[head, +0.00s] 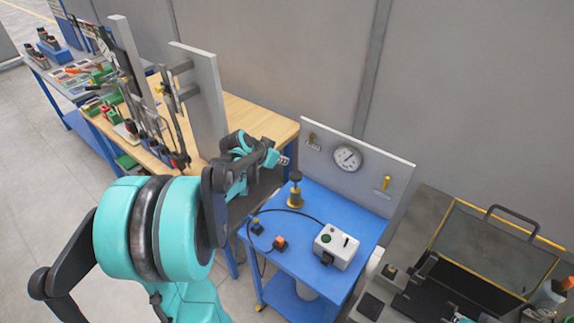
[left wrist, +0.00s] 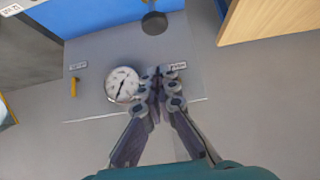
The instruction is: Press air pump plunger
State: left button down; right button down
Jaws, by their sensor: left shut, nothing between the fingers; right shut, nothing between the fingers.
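The air pump (head: 295,198) is a small brass body with a dark round plunger knob (head: 296,176) on top. It stands upright on the blue cart (head: 330,210), near its back left corner. In the left wrist view the black plunger knob (left wrist: 154,23) shows at the top. My left gripper (head: 284,160) is shut and empty. In the head view it is just above and left of the knob, and in the left wrist view its tips (left wrist: 165,72) appear apart from the knob. Only a small teal piece of what looks like my right gripper (head: 461,317) shows at the bottom right.
A grey panel (head: 325,141) with a round gauge (head: 347,158) and yellow handle (head: 386,183) rises behind the pump. A white box (head: 337,247) and a black hose are on the cart. A wooden bench (head: 259,117) stands left; an open case (head: 490,240) is right.

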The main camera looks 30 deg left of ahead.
pick_arm(q)
jog(key=b, duration=0.1)
send_over(297, 172)
jog(key=s, duration=0.3)
jog(key=f, duration=0.6)
jog(key=shift+w+f, duration=0.2)
jog(key=shift+f, duration=0.05)
notch_tip(297, 172, down, 2)
jog(key=shift+s+f+b, duration=0.15)
jog(key=shift+f+b, duration=0.1)
jog(key=shift+b, duration=0.1)
jog(key=shift+f, duration=0.55)
notch_tip(297, 172, down, 6)
jog(key=b, duration=0.5)
jog(key=shift+s, duration=0.15)
jog(key=shift+d+r, duration=0.1)
jog(key=shift+r, duration=0.1)
